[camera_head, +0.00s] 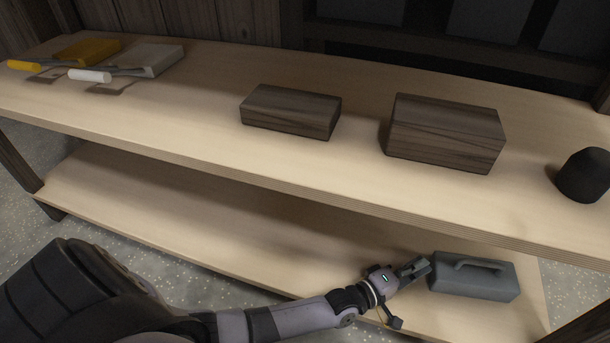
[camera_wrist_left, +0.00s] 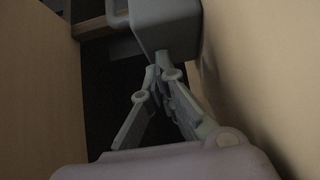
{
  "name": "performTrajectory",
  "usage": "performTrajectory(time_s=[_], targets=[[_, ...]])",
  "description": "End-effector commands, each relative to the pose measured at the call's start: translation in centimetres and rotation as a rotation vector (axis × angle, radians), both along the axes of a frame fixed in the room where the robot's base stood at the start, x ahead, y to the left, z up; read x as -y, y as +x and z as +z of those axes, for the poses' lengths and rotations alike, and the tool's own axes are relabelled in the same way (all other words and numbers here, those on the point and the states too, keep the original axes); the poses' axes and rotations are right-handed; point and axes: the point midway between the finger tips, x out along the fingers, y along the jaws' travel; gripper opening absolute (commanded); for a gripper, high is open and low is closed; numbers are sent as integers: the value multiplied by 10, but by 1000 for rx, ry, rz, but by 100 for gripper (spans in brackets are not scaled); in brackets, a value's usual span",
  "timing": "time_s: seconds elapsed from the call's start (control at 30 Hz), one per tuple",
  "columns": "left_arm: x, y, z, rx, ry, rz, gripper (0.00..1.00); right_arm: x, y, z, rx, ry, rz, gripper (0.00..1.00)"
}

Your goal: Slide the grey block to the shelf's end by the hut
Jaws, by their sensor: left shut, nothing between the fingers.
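The grey block (camera_head: 478,282) has a handle on top and sits on the lower shelf (camera_head: 190,213) at the right of the head view, near that shelf's right end. My left gripper (camera_head: 426,264) is shut and empty at the block's left end. In the left wrist view the block (camera_wrist_left: 165,25) fills the top middle, and the closed fingertips (camera_wrist_left: 158,62) are right at its near face; I cannot tell if they touch. My right gripper is not in view.
The upper shelf (camera_head: 200,150) hangs over the lower one. It holds two dark wooden blocks (camera_head: 290,112) (camera_head: 446,133), a black round object (camera_head: 584,175), and yellow (camera_head: 86,50) and white (camera_head: 150,58) items at the left. The lower shelf left of my gripper is clear. A dark post (camera_head: 583,330) stands at the lower right.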

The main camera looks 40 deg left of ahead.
Motion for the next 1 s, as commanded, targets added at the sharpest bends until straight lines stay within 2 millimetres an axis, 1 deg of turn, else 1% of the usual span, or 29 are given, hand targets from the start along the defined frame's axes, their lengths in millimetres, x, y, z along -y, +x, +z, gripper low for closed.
performTrajectory(time_s=[0.17, 0.4, 0.5, 0.6, 0.8, 1.0], targets=[[-12, -20, -2, -3, 2, 0, 0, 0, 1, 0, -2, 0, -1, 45], [-37, -66, -2, -4, 1, 0, 0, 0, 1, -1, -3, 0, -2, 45], [-45, -82, -1, -3, 1, -1, 0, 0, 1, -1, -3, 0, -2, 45], [-52, -93, -1, -1, 2, 0, 0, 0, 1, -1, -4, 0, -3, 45], [-58, -104, 0, 0, 0, 0, 0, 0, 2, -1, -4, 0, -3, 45], [-58, -104, 0, 0, 0, 0, 0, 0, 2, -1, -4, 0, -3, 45]])
